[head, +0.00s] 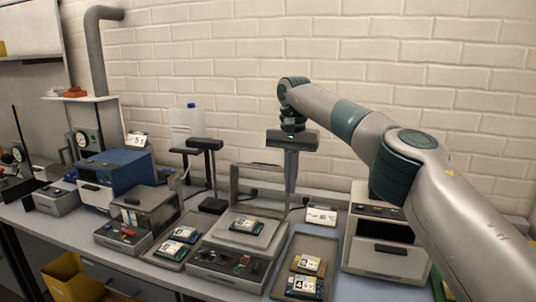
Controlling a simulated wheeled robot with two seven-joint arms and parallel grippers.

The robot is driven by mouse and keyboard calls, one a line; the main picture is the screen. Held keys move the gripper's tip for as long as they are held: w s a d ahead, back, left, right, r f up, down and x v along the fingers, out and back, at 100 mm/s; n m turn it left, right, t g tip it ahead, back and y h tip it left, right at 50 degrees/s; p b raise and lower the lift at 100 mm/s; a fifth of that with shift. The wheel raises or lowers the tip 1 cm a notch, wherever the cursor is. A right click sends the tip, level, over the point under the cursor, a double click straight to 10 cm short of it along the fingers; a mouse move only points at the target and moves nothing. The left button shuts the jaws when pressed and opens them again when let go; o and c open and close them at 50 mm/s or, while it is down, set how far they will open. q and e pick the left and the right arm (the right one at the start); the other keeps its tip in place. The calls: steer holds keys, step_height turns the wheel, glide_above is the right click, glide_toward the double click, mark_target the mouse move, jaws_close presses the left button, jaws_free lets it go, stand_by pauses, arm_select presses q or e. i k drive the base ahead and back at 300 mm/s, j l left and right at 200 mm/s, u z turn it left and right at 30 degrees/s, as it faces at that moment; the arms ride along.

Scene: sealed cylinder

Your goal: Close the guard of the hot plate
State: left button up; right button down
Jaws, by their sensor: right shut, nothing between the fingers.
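The guard (234,187) appears to be the grey frame standing raised at the rear of the hot plate. My right gripper (290,200) points straight down with its fingers together, empty, at the right side of the raised frame. I cannot tell whether it touches the frame. My left gripper is out of view.
Trays with labelled boards lie left (168,251) and right (278,290) of the hot plate. A grey oven-like box (383,262) stands at the right, under my right arm. A black stand (205,144) and a blue box (115,172) stand to the left. A brick wall is behind.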

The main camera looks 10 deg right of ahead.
mark_target(233, 204)
steer(key=i, duration=1.4)
